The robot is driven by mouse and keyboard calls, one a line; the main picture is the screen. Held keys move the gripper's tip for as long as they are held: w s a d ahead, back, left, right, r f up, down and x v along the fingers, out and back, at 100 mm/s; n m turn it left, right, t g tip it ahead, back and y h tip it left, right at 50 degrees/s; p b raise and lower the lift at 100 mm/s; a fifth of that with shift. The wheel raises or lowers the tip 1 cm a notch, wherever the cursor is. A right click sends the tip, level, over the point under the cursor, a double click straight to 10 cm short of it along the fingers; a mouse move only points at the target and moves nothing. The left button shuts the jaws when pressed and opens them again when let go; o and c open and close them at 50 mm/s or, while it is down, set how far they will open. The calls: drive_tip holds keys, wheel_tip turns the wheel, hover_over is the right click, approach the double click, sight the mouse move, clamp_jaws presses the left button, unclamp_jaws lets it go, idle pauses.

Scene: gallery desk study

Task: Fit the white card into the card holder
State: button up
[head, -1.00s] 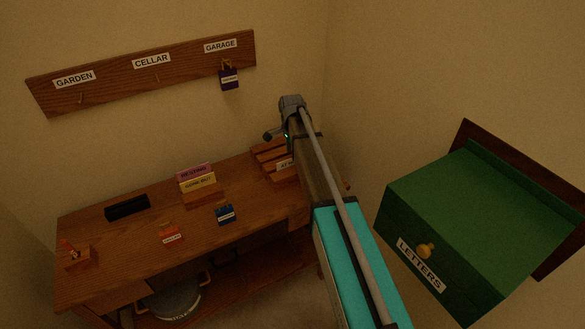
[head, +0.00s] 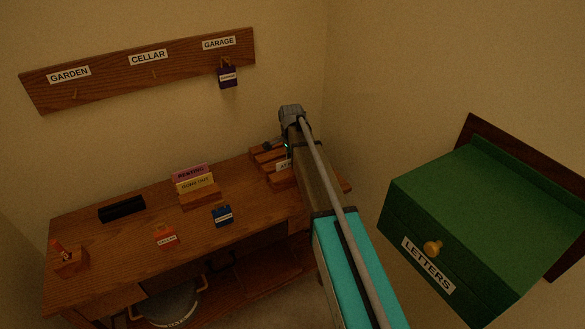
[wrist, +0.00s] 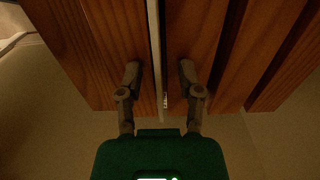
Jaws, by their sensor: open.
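A white card with black lettering, partly readable as "AT", (head: 284,165) stands upright among the wooden bars of a slotted rack (head: 282,179) at the desk's back right. In the wrist view the card (wrist: 154,40) shows edge-on as a thin pale strip. My gripper (wrist: 158,72) is open, one finger on each side of the card, with gaps visible. A wooden stepped holder (head: 202,201) at mid-desk bears a yellow "GONE OUT" card (head: 194,184) and a pink "READING" card (head: 190,172). My arm hides part of the rack.
The desk (head: 125,243) also bears a black block (head: 122,208), an orange tag (head: 166,237), a blue tag (head: 222,216) and a small wooden stand (head: 70,258). A green "LETTERS" box (head: 470,220) hangs at right. A hook board (head: 110,72) is on the wall.

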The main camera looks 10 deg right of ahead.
clamp_jaws()
idle(0.3)
drive_tip(key=shift+r, duration=0.15)
wheel_tip(320, 180, up, 10)
drive_tip(key=p, duration=1)
idle(0.8)
